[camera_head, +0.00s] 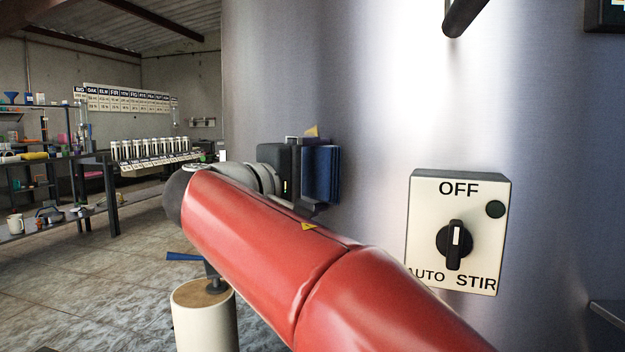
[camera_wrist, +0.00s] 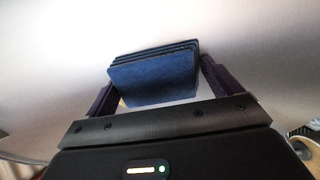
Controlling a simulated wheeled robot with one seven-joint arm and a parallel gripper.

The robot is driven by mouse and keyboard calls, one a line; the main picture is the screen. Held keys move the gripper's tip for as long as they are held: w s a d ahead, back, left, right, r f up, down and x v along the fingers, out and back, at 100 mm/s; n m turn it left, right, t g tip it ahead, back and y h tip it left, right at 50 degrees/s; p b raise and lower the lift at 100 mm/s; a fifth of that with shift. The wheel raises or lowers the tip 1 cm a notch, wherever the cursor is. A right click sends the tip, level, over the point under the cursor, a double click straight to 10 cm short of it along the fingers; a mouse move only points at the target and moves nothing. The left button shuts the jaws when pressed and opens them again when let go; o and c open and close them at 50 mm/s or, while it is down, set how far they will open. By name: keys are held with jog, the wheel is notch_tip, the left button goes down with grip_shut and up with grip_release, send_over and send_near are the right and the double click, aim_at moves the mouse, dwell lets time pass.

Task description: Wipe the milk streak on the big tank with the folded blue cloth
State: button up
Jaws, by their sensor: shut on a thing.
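The big tank (camera_head: 365,110) is a tall brushed-metal wall filling the right of the head view; its pale surface (camera_wrist: 45,60) also fills the back of the wrist view. My gripper (camera_head: 318,174) is in front of its left part and is shut on the folded blue cloth (camera_head: 325,178). In the wrist view the layered cloth (camera_wrist: 155,78) sits between the two dark fingers, its far edge toward the tank. I cannot tell whether it touches the metal. I cannot make out a milk streak; my gripper and the cloth hide part of the tank.
A switch box (camera_head: 459,231) marked OFF, AUTO and STIR is on the tank to the right of my arm. A dark bar (camera_head: 462,15) juts out above. A cream cylinder (camera_head: 205,318) stands below my arm. Benches and shelves (camera_head: 55,160) are far left; open floor (camera_head: 90,270) lies between.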

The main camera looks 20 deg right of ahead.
jog(key=shift+r, duration=0.4)
jog(key=shift+w+a+p, duration=2.2)
jog(key=shift+w+p, duration=0.7)
jog(key=shift+w, duration=2.05)
jog(key=shift+s+d+r+b, duration=0.35)
jog(key=shift+s+d+b, duration=0.4)
jog(key=shift+s, duration=0.9)
jog(key=shift+s+d+r+b, duration=0.3)
jog(key=shift+s+d+b, duration=0.45)
jog(key=shift+s, duration=0.9)
jog(key=shift+s+d+r+b, duration=0.35)
jog(key=shift+s+d+b, duration=0.4)
jog(key=shift+s, duration=0.9)
jog(key=shift+r+p, duration=1.15)
jog(key=shift+r, duration=0.1)
jog(key=shift+w+a+p, duration=0.75)
jog(key=shift+w+p, duration=0.2)
jog(key=shift+w, duration=0.7)
jog(key=shift+w+a+p, duration=0.8)
jog(key=shift+w+p, duration=0.2)
jog(key=shift+w, duration=0.6)
jog(key=shift+w+a+p, duration=0.75)
jog(key=shift+w+p, duration=0.2)
jog(key=shift+w, duration=0.7)
jog(key=shift+f, duration=0.1)
jog(key=v, duration=0.6)
